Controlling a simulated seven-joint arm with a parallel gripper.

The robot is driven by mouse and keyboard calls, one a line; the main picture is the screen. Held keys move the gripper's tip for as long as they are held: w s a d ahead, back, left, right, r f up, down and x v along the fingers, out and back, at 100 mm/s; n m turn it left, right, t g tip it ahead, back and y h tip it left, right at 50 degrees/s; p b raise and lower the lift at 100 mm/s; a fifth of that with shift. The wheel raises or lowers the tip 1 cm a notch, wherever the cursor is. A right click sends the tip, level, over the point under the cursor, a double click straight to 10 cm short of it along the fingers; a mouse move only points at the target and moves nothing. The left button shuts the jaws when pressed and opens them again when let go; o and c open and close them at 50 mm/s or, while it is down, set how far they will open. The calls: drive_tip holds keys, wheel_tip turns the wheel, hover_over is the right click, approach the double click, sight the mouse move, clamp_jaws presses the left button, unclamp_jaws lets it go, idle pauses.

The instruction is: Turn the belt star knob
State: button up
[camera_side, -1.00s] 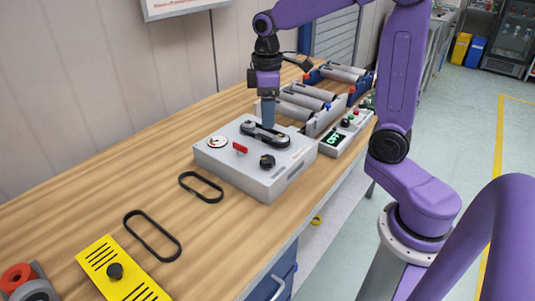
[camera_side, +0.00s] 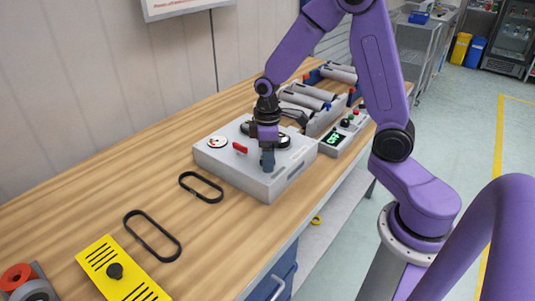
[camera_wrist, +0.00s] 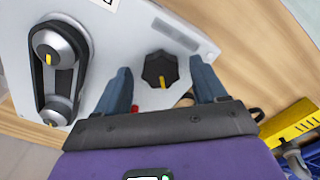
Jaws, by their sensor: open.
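The black star knob (camera_wrist: 160,69) with a yellow mark sits on top of the grey box (camera_side: 247,181). In the wrist view it lies between the two blue fingers of my gripper (camera_wrist: 161,66), with a gap on each side. My gripper (camera_side: 267,160) is open, pointing down at the front of the box in the side view, where it hides the knob. I cannot tell exactly how high the fingertips are. A black belt around two grey pulleys (camera_wrist: 56,48) is on the box, to the left of the knob in the wrist view.
The box also carries a red lever (camera_side: 240,148) and a round dial (camera_side: 217,142). Rollers and a control box with a green display (camera_side: 335,138) stand behind.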

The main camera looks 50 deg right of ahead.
drive_tip(key=c, duration=1.1)
drive_tip(key=shift+o, duration=0.2)
drive_tip(key=shift+m, duration=1)
drive_tip(key=o, duration=1.1)
drive_tip(key=shift+c, duration=0.2)
wheel_tip(320, 180, up, 18)
drive_tip(key=shift+f, duration=0.25)
drive_tip(key=shift+s+a, duration=0.1)
